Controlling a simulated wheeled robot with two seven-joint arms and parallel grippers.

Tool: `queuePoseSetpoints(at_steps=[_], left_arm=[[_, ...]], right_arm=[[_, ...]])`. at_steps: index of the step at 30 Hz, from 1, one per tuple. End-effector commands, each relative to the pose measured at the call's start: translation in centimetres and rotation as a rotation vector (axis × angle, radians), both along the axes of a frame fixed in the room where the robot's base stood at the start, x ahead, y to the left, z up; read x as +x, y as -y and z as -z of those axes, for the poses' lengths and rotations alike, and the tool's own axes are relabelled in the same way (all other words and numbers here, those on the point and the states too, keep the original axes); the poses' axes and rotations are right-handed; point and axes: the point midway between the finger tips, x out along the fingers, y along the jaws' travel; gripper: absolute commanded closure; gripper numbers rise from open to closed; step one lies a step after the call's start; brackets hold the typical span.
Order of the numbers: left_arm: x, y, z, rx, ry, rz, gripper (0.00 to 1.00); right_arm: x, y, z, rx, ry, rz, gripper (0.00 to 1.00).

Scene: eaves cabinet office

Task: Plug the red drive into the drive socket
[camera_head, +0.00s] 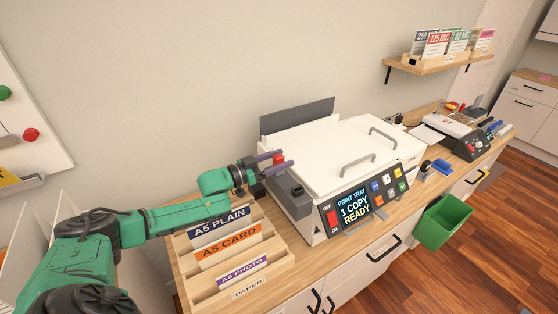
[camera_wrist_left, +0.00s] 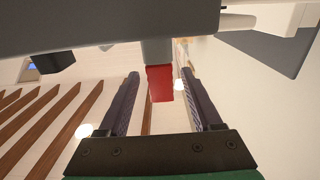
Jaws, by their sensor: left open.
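The red drive (camera_head: 279,158) shows at the left side of the white printer (camera_head: 335,150), by my left gripper (camera_head: 276,163). In the left wrist view the red drive (camera_wrist_left: 160,84) lies between the two open fingers, with gaps on both sides. Its far end meets a light grey block (camera_wrist_left: 157,50); I cannot tell whether that is the drive socket, or how deep the drive sits. A dark grey part (camera_head: 290,190) of the printer is just below the fingers. My right gripper is not in view.
A wooden paper rack (camera_head: 225,262) with labelled cards stands beneath my left arm. The printer's control panel (camera_head: 365,203) faces the front. A green bin (camera_head: 443,222) hangs at the counter's front. A wall shelf (camera_head: 432,65) is at the upper right.

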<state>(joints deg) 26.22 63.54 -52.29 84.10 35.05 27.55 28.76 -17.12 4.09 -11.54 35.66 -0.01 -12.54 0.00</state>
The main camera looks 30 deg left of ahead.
Motion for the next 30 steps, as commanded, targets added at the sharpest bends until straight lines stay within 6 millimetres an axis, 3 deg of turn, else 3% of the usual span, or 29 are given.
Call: queuePoseSetpoints(at_steps=[4, 5, 9, 10, 23, 26, 30], left_arm=[[0.0, -0.1, 0.1, 0.001, -0.002, -0.001, 0.34], [0.0, -0.1, 0.1, 0.001, -0.002, -0.001, 0.41], [-0.1, -0.1, 0.1, 0.001, -0.001, -0.001, 0.95], [-0.1, -0.1, 0.1, 0.001, -0.001, -0.001, 1.0], [-0.1, -0.1, -0.9, 0.001, 0.0, -0.001, 1.0], [-0.1, -0.1, -2.6, 0.003, 0.002, 0.0, 1.0], [-0.1, -0.1, -6.9, 0.006, 0.006, 0.0, 1.0]], right_arm=[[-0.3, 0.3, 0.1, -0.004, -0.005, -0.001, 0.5], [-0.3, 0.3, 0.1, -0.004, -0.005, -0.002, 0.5], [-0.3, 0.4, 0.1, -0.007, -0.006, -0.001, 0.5], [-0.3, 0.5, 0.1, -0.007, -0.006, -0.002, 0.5], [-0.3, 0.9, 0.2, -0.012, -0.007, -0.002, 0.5], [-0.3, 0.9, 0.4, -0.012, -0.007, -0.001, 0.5], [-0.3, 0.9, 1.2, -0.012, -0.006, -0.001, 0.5]])
